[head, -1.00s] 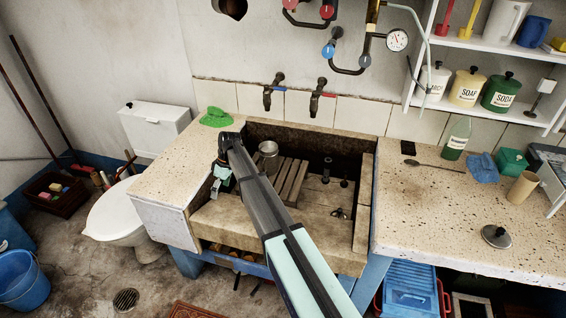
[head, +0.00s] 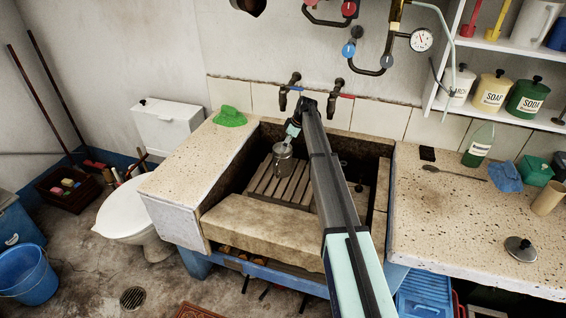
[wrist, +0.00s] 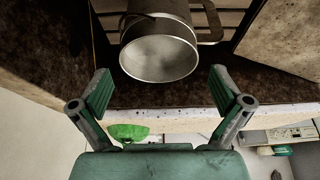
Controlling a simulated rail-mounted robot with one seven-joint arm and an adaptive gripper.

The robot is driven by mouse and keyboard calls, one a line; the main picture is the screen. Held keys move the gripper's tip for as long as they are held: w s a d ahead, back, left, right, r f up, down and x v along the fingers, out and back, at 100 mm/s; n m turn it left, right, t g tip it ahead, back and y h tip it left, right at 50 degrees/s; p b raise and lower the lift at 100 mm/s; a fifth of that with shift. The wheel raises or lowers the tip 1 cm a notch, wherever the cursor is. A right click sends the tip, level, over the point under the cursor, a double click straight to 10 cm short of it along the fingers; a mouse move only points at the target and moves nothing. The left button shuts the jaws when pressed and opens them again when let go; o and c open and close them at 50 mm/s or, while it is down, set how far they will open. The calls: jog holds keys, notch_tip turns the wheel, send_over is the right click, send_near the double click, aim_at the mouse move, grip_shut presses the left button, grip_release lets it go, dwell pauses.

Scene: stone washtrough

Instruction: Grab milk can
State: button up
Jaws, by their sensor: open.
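The milk can (head: 283,163) is a small grey metal can with side handles, standing in the stone trough near the slatted wooden rack. In the wrist view the can (wrist: 160,50) shows its round pale face and a handle on each side, upper middle. My gripper (wrist: 160,84) is open, with its green-padded fingers spread left and right of the can's near end and nothing between them. In the head view my gripper (head: 288,143) is just above the can, partly behind my arm. I cannot tell how far the fingertips are from the can.
The stone trough (head: 262,220) has raised walls around the can. Two taps (head: 290,90) stick out from the wall behind. A green cloth (head: 229,117) lies on the left ledge. A metal lid (head: 520,249), a dark green bottle (head: 478,146) and a blue cloth (head: 506,176) are on the right counter.

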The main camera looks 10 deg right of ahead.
aim_at(281, 163)
jog(key=p+x, duration=0.1)
jog(key=x, duration=0.3)
jog(key=shift+w+f, duration=0.1)
jog(key=shift+f, duration=0.15)
jog(key=c, duration=1.3)
jog(key=shift+r, duration=0.1)
jog(key=shift+c, duration=1.1)
jog(key=shift+r, duration=0.1)
